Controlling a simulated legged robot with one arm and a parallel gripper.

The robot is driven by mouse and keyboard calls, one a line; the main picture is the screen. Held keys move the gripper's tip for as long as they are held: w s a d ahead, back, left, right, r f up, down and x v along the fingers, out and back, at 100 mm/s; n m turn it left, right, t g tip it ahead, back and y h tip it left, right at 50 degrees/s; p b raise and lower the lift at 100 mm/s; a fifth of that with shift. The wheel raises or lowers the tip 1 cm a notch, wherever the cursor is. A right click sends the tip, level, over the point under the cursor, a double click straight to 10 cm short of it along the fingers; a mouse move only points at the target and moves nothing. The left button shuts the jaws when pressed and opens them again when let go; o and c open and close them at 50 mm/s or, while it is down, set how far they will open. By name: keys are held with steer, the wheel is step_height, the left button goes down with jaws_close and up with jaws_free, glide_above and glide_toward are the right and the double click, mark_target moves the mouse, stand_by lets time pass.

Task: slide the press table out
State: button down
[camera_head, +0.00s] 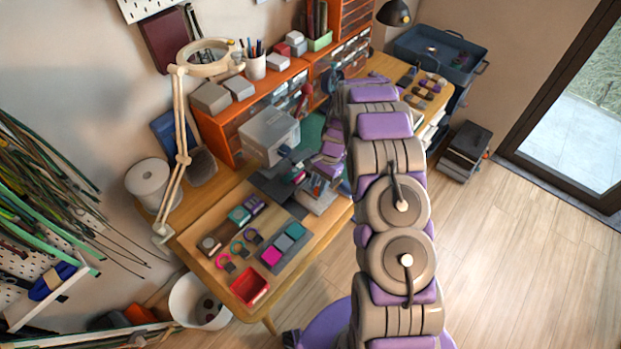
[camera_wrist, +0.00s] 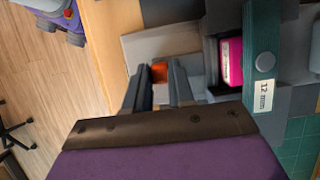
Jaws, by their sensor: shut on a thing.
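The press (camera_head: 268,137) is a pale grey machine on the workbench, left of my arm in the head view. Its press table (camera_wrist: 145,44) looks like a light grey plate in the wrist view, with a small orange tab (camera_wrist: 160,73) at its near side. My gripper (camera_wrist: 160,82) has its two dark fingers on either side of this tab and is shut on it. Beside the plate is a teal die block (camera_wrist: 263,62) labelled "12 mm", with a magenta piece (camera_wrist: 231,60) next to it.
A red tray (camera_head: 250,287), coloured pieces and a grey mat lie on the bench's near end. Orange drawer units (camera_head: 235,118) stand behind the press. A lamp arm (camera_head: 182,130) rises at the left.

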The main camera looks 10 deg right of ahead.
steer(key=s+d, duration=0.1)
steer(key=s, duration=0.1)
steer(key=s+d+p, duration=0.1)
steer(key=s+d, duration=0.2)
steer(key=s, duration=0.1)
steer(key=shift+s+d+p, duration=0.25)
steer(key=shift+d+p, duration=0.1)
steer(key=shift+d, duration=0.05)
steer(key=c, duration=1)
jaws_free()
steer(key=shift+o, duration=0.2)
steer(key=p+v, duration=0.2)
steer(key=v, duration=1.5)
steer(key=shift+r, duration=0.2)
